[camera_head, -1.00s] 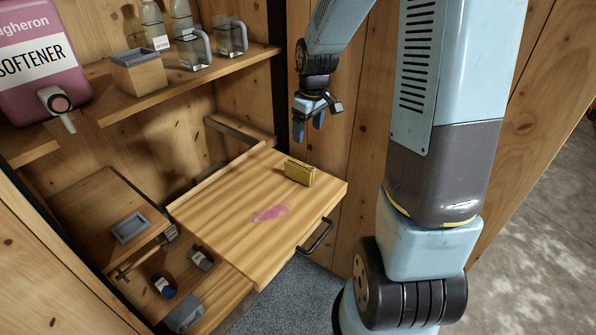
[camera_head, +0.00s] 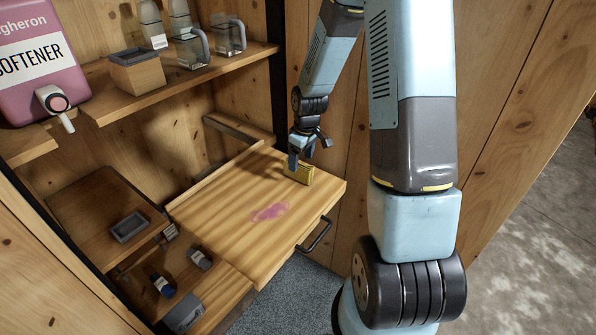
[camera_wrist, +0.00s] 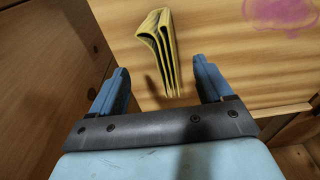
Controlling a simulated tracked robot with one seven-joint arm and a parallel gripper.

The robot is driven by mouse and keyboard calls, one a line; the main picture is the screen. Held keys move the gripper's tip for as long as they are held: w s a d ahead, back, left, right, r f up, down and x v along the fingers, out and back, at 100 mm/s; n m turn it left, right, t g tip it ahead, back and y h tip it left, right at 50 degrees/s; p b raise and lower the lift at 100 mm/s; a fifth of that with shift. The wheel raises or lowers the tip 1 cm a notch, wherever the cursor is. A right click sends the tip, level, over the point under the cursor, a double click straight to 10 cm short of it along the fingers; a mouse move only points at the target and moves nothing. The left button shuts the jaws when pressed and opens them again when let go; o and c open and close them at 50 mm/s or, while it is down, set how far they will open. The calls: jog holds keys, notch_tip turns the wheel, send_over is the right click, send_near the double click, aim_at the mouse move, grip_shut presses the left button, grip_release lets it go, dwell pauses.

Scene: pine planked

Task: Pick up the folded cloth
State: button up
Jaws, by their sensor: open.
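The folded cloth (camera_head: 300,174) is yellow and stands on its edge near the far right corner of the pull-out wooden board (camera_head: 225,225). In the wrist view the cloth (camera_wrist: 159,50) shows its folded layers end-on, ahead of my gripper (camera_wrist: 158,84). My gripper is open, with one blue finger to each side of the cloth's line and nothing between the fingertips that I can see touching. In the head view my gripper (camera_head: 300,160) is low over the cloth and hides part of it. I cannot tell whether a finger touches it.
A pink stain (camera_head: 269,212) marks the board, also in the wrist view (camera_wrist: 283,12). A dark handle (camera_head: 315,235) is on the board's front edge. A wooden wall stands behind the gripper.

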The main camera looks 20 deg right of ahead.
aim_at(299, 169)
jog(key=shift+w+a+f, duration=0.15)
jog(key=shift+w+f, duration=0.05)
jog(key=shift+f, duration=1.2)
jog(key=shift+w+a+f, duration=0.1)
jog(key=shift+w+f, duration=0.05)
jog(key=shift+f, duration=1.25)
jog(key=c, duration=1.1)
jog(key=shift+r, duration=0.15)
